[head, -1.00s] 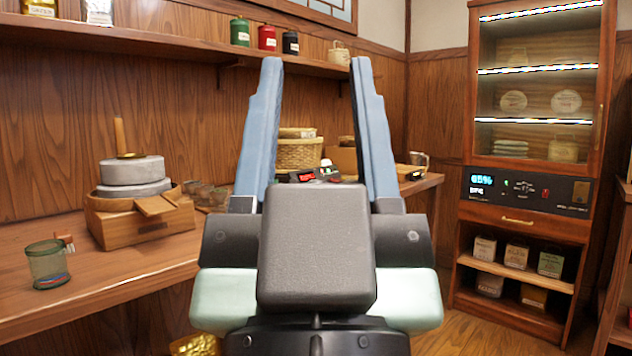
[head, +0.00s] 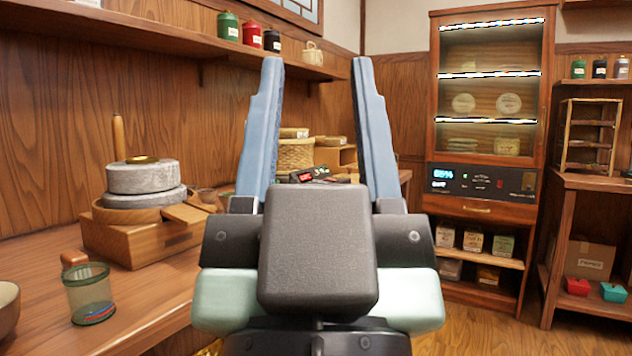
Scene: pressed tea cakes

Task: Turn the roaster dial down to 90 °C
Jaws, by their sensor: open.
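My gripper (head: 315,75) is in front of the camera, pointing away. Its two long blue fingers are spread wide and nothing is between them. Beyond them, on the wooden counter, a small dark unit with a red lit display (head: 310,174) shows between the fingers. It may be the roaster; its lower part is hidden behind my gripper body. I cannot make out a dial on it or read its figures. My gripper appears well short of it and not touching anything.
The wooden counter (head: 150,285) at left bears a stone mill (head: 142,178) and a green glass cup (head: 90,295). A woven basket (head: 295,154) stands near the unit. A tall cabinet (head: 433,110) with a lit panel and a shelf rack (head: 567,182) stand right. The floor between is open.

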